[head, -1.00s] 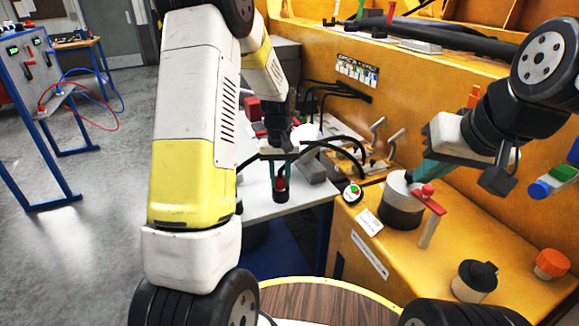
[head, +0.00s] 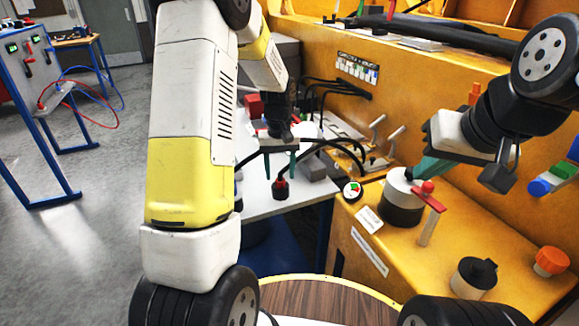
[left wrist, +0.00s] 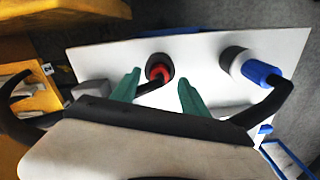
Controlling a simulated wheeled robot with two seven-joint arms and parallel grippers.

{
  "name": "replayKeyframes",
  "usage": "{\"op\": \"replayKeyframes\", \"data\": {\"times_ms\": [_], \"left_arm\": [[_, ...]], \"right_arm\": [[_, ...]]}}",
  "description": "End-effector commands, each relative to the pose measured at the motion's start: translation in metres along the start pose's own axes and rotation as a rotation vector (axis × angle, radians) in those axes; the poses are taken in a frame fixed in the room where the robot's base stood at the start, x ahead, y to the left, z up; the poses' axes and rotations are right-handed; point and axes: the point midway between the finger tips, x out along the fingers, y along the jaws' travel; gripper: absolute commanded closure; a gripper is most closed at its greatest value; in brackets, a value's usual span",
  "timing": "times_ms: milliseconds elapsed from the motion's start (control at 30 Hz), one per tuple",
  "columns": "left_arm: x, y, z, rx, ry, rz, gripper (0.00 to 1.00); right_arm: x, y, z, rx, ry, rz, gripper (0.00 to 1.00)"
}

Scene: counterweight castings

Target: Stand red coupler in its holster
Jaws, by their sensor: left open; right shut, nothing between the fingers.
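The red coupler (head: 281,184) stands upright at the front of the white bench, its lower end inside a dark round holster (head: 280,196). In the left wrist view the red coupler (left wrist: 159,73) shows ringed by the dark holster (left wrist: 164,60), with a black hose running from it. My left gripper (head: 280,174) is open just above the coupler, its green fingers apart and clear of it. In the left wrist view the open fingers (left wrist: 158,82) lie either side of the hose. My right gripper (head: 428,170) is shut and empty near a white-and-dark cylinder on the yellow machine.
A blue coupler (left wrist: 262,74) sits at a pale cup on the bench (left wrist: 200,50). Black hoses (head: 345,150) loop close right of my left gripper. A red lever (head: 430,198) and a black-capped pot (head: 474,277) stand on the yellow machine (head: 385,262).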

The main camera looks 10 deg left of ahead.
Motion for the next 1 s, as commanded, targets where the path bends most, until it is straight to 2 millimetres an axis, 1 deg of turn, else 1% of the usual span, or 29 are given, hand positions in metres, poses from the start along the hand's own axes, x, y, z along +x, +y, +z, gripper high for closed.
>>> {"op": "replayKeyframes", "data": {"times_ms": [33, 100, 200, 300, 400, 667, 767, 867, 967, 1000], "left_arm": [[-0.011, 0.0, -0.001, 0.0, 0.005, 0.002, 0.47], [-0.023, 0.0, -0.001, -0.001, 0.005, 0.002, 0.47], [-0.037, 0.0, -0.001, -0.001, 0.003, 0.001, 0.47], [-0.046, 0.0, -0.001, 0.0, 0.003, 0.001, 0.47], [-0.05, 0.0, -0.001, 0.0, 0.002, 0.0, 0.47], [-0.05, 0.0, -0.001, 0.0, 0.001, 0.0, 0.47], [-0.054, 0.0, 0.001, 0.002, 0.006, 0.004, 0.47], [-0.069, -0.002, 0.009, 0.014, 0.027, 0.021, 0.47], [-0.095, -0.005, 0.024, 0.035, 0.065, 0.05, 0.47], [-0.107, -0.006, 0.032, 0.046, 0.083, 0.064, 0.47]], "right_arm": [[0.0, 0.0, 0.0, 0.0, 0.0, 0.0, 1.0], [0.0, 0.0, 0.0, 0.0, 0.0, 0.0, 1.0], [0.0, 0.0, 0.0, 0.0, 0.0, 0.0, 1.0], [0.0, 0.0, 0.0, 0.0, 0.0, 0.0, 1.0], [0.0, 0.0, 0.0, 0.0, 0.0, 0.0, 1.0], [0.0, 0.0, 0.0, 0.0, 0.0, 0.0, 1.0], [0.0, 0.0, 0.0, 0.0, 0.0, 0.0, 1.0], [0.0, 0.0, 0.0, 0.0, 0.0, 0.0, 1.0], [0.0, 0.0, 0.0, 0.0, 0.0, 0.0, 1.0], [0.0, 0.0, 0.0, 0.0, 0.0, 0.0, 1.0]]}}
